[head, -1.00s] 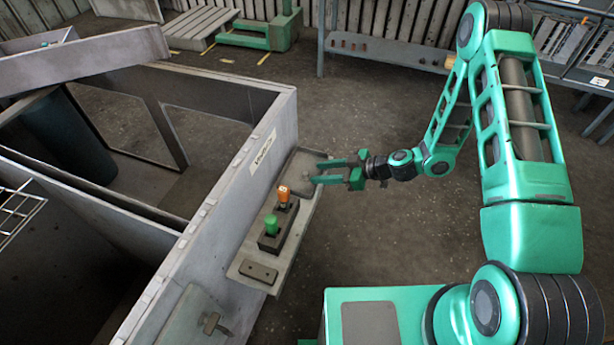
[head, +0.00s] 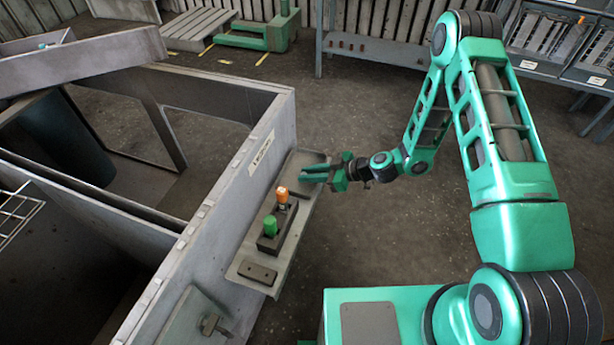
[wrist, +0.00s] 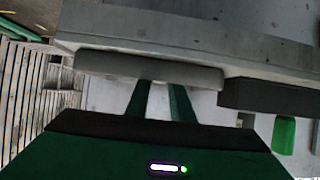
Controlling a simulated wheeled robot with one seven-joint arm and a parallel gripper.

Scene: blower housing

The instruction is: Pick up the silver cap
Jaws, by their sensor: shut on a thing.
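My gripper (head: 315,173) is at the shallow tray (head: 296,160) at the far end of the grey shelf, its green fingers drawn together and level. In the wrist view the fingers (wrist: 160,88) reach behind the tray's thick grey rim, which hides their tips. The silver cap cannot be made out in either view; the fingers and rim cover the place where they have closed.
Beside the tray on the shelf stand an orange-topped knob (head: 282,195) and a green knob (head: 270,226) on dark blocks. A dark flat plate (head: 258,274) lies at the near end. The grey housing wall (head: 235,195) rises left of the shelf. Open floor lies to the right.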

